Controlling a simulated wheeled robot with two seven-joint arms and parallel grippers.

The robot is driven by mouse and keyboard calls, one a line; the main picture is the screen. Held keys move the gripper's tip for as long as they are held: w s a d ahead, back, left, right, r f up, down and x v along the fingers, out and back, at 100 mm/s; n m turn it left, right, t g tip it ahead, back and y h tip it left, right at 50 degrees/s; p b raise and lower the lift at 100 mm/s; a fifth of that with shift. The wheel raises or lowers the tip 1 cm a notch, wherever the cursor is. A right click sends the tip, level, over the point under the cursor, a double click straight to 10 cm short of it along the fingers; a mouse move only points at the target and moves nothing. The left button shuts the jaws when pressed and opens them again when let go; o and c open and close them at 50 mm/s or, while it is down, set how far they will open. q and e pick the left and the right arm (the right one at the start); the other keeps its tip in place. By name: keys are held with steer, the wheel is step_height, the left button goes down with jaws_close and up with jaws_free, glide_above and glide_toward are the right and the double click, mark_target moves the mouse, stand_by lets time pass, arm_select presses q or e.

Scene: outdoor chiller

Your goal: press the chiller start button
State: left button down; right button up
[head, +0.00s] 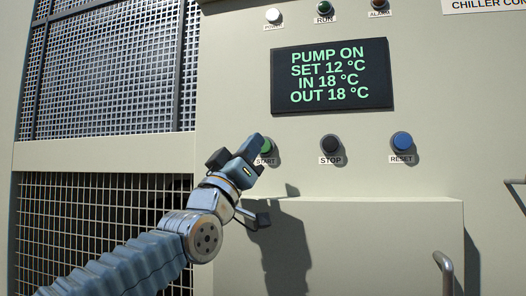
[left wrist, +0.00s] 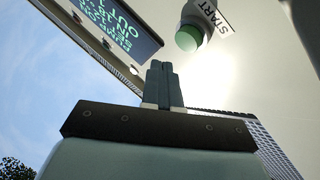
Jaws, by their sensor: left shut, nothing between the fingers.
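The green START button (head: 267,145) is on the beige chiller panel, below the display. My left gripper (head: 255,143) is just left of it and covers part of the button and its label. In the left wrist view, the gripper's fingers (left wrist: 161,72) are together and empty. The green button (left wrist: 188,39) shows there beyond the fingertips, a little right, with a visible gap in the picture. I cannot tell the exact distance to it. The display (head: 332,76) reads PUMP ON, SET 12 °C, IN 18 °C, OUT 18 °C. My right gripper is not in view.
A black STOP button (head: 331,144) and a blue RESET button (head: 402,141) sit to the right. Above the display, the white lamp (head: 273,15) looks bright and the RUN lamp (head: 324,7) dark green. A box front (head: 360,235) with a handle (head: 445,268) is below.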

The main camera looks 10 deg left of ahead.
arm_select(q)
steer(key=shift+s+b, duration=0.7)
steer(key=shift+s, duration=0.9)
